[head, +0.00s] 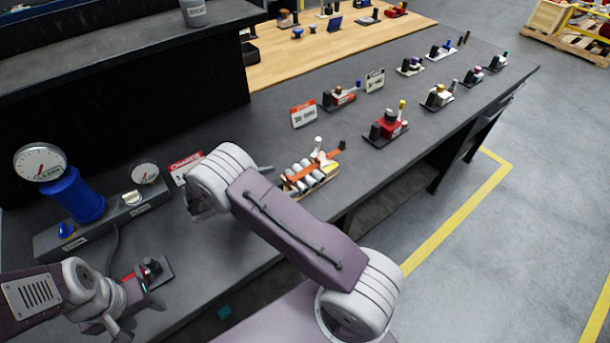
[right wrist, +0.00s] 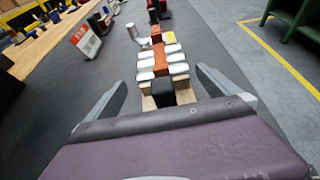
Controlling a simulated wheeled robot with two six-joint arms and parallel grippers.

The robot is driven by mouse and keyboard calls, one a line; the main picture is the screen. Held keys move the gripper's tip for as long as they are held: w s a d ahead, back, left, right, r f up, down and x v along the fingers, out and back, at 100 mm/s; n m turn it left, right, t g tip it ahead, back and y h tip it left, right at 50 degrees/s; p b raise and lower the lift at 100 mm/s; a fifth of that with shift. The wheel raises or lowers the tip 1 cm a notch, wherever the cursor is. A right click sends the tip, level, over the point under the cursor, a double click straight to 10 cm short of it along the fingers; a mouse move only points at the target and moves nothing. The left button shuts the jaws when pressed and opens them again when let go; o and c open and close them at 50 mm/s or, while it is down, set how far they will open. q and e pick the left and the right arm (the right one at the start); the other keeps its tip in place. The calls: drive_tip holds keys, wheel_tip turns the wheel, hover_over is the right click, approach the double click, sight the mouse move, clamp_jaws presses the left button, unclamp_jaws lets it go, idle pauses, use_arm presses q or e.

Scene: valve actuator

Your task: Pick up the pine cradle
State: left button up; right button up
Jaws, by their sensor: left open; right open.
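The pine cradle (head: 326,186) sits on the dark bench top in the head view, bearing a row of pale cylinders with an orange strip across them. My right forearm partly covers it there. In the right wrist view the cradle (right wrist: 148,103) lies ahead, with a black block at its near end. My right gripper (right wrist: 161,78) is open, its fingers spread to either side of the cradle's near end; contact cannot be told. It is mostly hidden behind my arm in the head view. My left gripper (head: 138,314) is open and empty at the lower left, away from the cradle.
A gauge on a blue cylinder (head: 75,194) and a grey control box (head: 100,222) stand at the left. A red and black valve (head: 388,127) and a red-white sign (head: 303,113) stand beyond the cradle. Several small valve units line the bench further back.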

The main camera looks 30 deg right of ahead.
sight(293, 179)
drive_tip(key=x, duration=0.2)
drive_tip(key=p+x, duration=0.1)
drive_tip(key=x, duration=0.1)
drive_tip(key=shift+s+d+f, duration=0.1)
drive_tip(key=shift+s+d, duration=0.05)
drive_tip(key=shift+s, duration=0.05)
drive_tip(key=shift+w+d+f, duration=0.15)
drive_tip(key=shift+d+f, duration=0.2)
drive_tip(key=shift+d, duration=0.1)
drive_tip(key=c, duration=1.8)
drive_tip(key=shift+r, duration=0.2)
drive_tip(key=shift+r, duration=0.3)
drive_tip(key=r, duration=0.2)
drive_tip(key=d+r, duration=0.1)
drive_tip(key=shift+w+r, duration=0.1)
drive_tip(key=shift+r, duration=0.25)
drive_tip(key=w+d+r+b, duration=0.1)
drive_tip(key=d+r, duration=0.5)
drive_tip(key=d, duration=0.4)
drive_tip(key=shift+w+d+r+b, duration=0.25)
drive_tip(key=shift+w+d+b, duration=0.05)
drive_tip(key=shift+d+b, duration=0.1)
